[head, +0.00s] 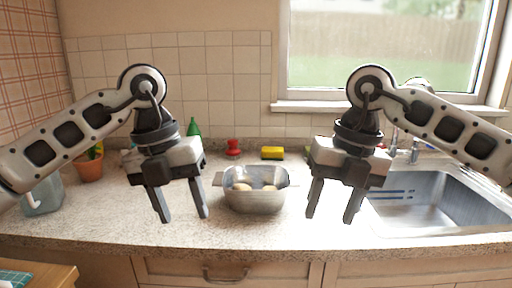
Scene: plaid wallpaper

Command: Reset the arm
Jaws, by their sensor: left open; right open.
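My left gripper (181,214) hangs pointing down above the counter, left of a grey metal basin. Its two fingers are apart with nothing between them. My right gripper (331,216) hangs pointing down to the right of the basin, between it and the sink. Its fingers are also apart and empty. Both arms come in from the sides, raised and bent at about the same height, nearly mirroring each other.
The grey basin (254,200) holds pale round items (242,187). Behind it are a red object (233,148), a yellow sponge-like block (272,153) and a green cone-shaped object (193,128). A potted plant (89,168) stands left, a metal sink (420,208) right. The front counter (150,232) is clear.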

